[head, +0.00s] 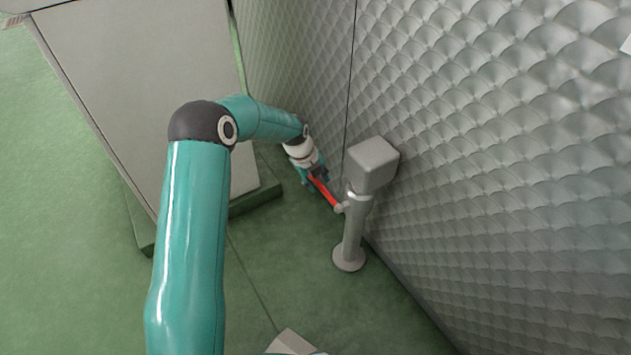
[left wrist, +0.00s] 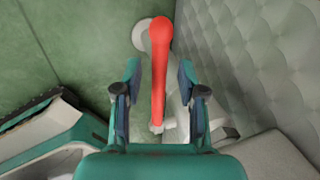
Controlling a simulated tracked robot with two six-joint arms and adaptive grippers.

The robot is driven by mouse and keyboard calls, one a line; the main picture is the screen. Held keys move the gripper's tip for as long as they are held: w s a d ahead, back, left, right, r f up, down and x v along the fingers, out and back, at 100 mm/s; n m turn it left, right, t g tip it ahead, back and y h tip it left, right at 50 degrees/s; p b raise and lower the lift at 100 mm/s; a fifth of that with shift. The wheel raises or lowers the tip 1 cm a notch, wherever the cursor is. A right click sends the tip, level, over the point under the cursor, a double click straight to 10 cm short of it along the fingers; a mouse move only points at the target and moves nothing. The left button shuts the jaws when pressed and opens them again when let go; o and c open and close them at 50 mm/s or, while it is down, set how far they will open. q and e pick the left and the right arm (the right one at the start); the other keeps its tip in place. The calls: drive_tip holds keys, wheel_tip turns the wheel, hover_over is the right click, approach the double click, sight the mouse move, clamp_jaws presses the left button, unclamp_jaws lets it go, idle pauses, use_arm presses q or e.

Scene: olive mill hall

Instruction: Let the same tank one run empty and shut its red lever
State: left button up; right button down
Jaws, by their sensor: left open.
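The red lever (head: 326,193) sticks out from a grey post (head: 353,232) in front of the tank wall (head: 480,150), toward my left gripper (head: 316,178). In the left wrist view the red lever (left wrist: 159,70) runs between the two fingers of my left gripper (left wrist: 158,95), which are open. Gaps show on both sides of the lever. The post's round foot stands on the green floor. The lever's joint at the post is partly hidden. No tank contents or flow are visible. My right gripper is not in view.
A large grey cabinet-like block (head: 140,90) stands on a dark green base at the left, close to my left arm. The quilted metal wall rises right beside the post. Green floor (head: 270,290) is clear in front of the post.

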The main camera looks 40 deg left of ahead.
use_arm(q)
clamp_jaws()
idle(0.3)
drive_tip(key=shift+w+a, duration=0.1)
drive_tip(key=shift+a+r, duration=0.1)
